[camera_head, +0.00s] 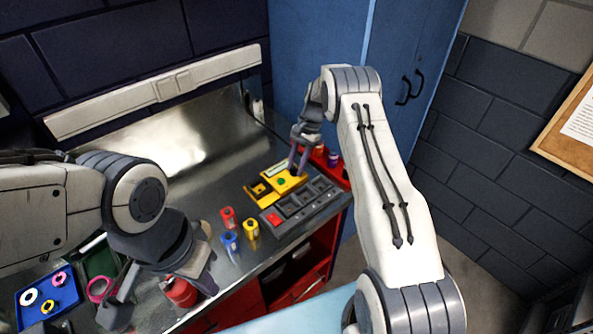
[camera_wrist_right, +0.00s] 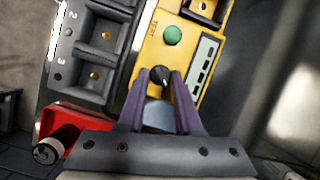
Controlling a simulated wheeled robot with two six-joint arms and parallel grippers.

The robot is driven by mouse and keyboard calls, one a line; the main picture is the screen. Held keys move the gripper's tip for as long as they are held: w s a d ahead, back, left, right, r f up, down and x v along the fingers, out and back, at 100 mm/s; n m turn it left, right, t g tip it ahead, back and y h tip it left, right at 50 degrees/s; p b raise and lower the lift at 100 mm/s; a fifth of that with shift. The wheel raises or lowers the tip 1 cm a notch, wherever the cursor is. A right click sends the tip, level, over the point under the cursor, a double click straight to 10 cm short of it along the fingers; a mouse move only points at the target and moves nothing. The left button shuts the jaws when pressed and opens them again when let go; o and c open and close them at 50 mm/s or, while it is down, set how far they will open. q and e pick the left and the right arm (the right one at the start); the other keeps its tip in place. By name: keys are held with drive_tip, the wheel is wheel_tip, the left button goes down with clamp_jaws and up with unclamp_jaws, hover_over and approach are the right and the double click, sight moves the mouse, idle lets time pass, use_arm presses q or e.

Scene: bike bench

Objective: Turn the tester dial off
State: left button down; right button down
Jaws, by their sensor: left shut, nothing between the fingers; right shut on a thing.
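The yellow tester (camera_head: 258,195) stands on the metal bench behind a grey slotted tray. It also shows in the right wrist view (camera_wrist_right: 150,52), with a round green button or lamp (camera_wrist_right: 172,35), a pale display panel (camera_wrist_right: 204,66) and a black dial knob (camera_wrist_right: 160,76). My right gripper (camera_head: 297,168) reaches down over the tester's far right part. In the wrist view its purple fingertips (camera_wrist_right: 160,84) are closed on the dial from both sides. The dial's pointer mark is too small to read. My left gripper (camera_head: 204,280) is shut and empty over the bench front.
The grey slotted tray (camera_head: 292,215) holds a red block at one end. Red (camera_head: 228,218), blue (camera_head: 230,241) and yellow (camera_head: 251,229) cylinders stand left of it. A red bin (camera_head: 341,176) adjoins the right end. A blue tray (camera_head: 48,302) with rings lies front left.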

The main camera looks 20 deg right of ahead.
drive_tip(key=n, duration=0.1)
drive_tip(key=n+b, duration=0.1)
drive_tip(key=n+g+b, duration=0.1)
drive_tip(key=shift+w+a+f+n+h, duration=0.1)
drive_tip(key=shift+w+n+h, duration=0.15)
drive_tip(key=shift+n+h, duration=0.15)
use_arm(q)
wheel_tip(320, 180, down, 4)
drive_tip(key=shift+f+b, duration=0.1)
drive_tip(key=shift+b, duration=0.6)
use_arm(e)
drive_tip(key=n+g+h, duration=0.1)
drive_tip(key=n, duration=0.3)
drive_tip(key=shift+w+a, duration=0.1)
drive_tip(key=shift+a, duration=0.05)
drive_tip(key=shift+r+n+h, duration=0.2)
drive_tip(key=shift+n+h, duration=0.1)
drive_tip(key=c, duration=0.6)
unclamp_jaws()
